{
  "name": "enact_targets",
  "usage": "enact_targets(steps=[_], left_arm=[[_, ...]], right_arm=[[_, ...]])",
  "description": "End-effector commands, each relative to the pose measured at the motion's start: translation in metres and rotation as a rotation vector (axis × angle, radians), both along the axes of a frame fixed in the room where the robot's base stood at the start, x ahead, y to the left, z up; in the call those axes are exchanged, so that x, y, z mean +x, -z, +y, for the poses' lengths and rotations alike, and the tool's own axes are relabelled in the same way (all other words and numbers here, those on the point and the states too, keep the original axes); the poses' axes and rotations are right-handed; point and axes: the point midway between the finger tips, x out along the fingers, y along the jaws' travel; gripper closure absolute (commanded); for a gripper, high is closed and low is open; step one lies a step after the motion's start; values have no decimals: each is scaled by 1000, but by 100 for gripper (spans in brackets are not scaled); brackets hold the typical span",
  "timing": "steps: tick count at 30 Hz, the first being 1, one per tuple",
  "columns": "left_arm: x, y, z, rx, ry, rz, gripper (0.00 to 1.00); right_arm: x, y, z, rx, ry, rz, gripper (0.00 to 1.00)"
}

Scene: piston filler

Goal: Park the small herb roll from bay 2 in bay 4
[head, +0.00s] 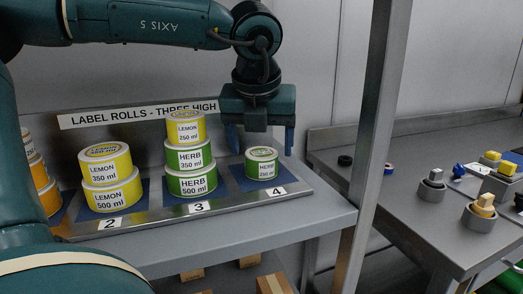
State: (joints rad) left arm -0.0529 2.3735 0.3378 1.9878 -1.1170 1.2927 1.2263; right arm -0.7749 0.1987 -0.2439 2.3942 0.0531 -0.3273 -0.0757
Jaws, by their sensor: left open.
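The small herb roll (261,163), green and white and marked HERB 250 ml, sits upright alone on the blue pad of bay 4 (276,191). My left gripper (261,140) is open and empty, pointing down just above it, with one finger on either side and the roll below the fingertips. Bay 2 (112,223) holds a lemon 350 ml roll (105,166) stacked on a lemon 500 ml roll (113,193). My right gripper is not in view.
Bay 3 (199,207) holds a lemon 250 ml roll (186,129) on a herb 350 ml (188,157) and a herb 500 ml roll (192,183). Orange rolls (48,198) stand at far left, partly hidden. A metal post (376,130) rises right of the rack. A side bench holds small parts.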

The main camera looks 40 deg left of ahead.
Motion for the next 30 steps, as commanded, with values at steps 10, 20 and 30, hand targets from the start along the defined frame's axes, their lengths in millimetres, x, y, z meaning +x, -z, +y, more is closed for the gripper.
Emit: enact_targets(steps=[10,20,30], left_arm=[[-22,-68,-16,2,-1,-1,25],[-28,-83,-20,0,1,2,25],[-28,-82,-20,1,0,2,25]], right_arm=[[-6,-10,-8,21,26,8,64],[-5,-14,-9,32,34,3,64],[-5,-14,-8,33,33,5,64]])
